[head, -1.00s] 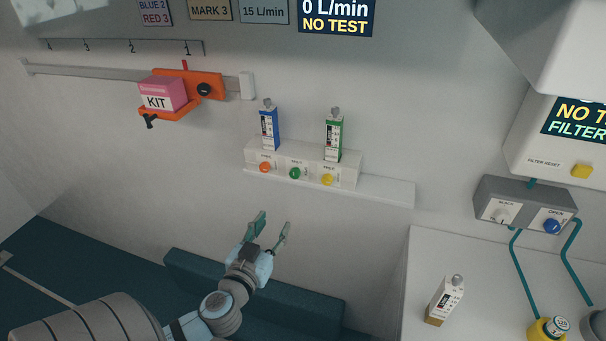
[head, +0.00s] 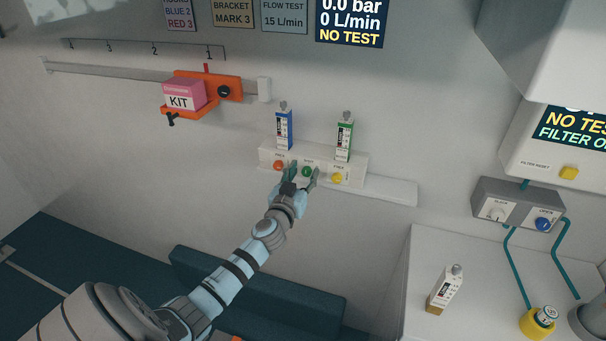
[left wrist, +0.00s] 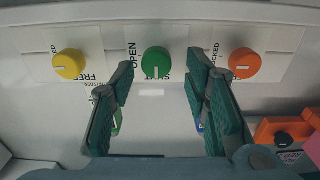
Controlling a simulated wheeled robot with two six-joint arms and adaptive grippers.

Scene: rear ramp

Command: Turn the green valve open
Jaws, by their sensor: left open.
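The green valve (head: 307,171) is a round knob in the middle of the white wall panel (head: 264,152). In the left wrist view the green knob (left wrist: 156,60) has a white mark pointing down at the partly covered SHUT label; OPEN is printed to its left. My left gripper (head: 303,176) is open in front of the green knob. In the left wrist view its fingertips (left wrist: 160,76) are on either side of the knob's lower area, with a gap to each side; I cannot tell the depth left. My right gripper is not in view.
An orange knob (head: 278,165) and a yellow knob (head: 337,178) flank the green one closely. A blue carton (head: 284,130) and a green carton (head: 344,138) stand on the panel. A pink kit box (head: 184,94) sits on an orange bracket at upper left.

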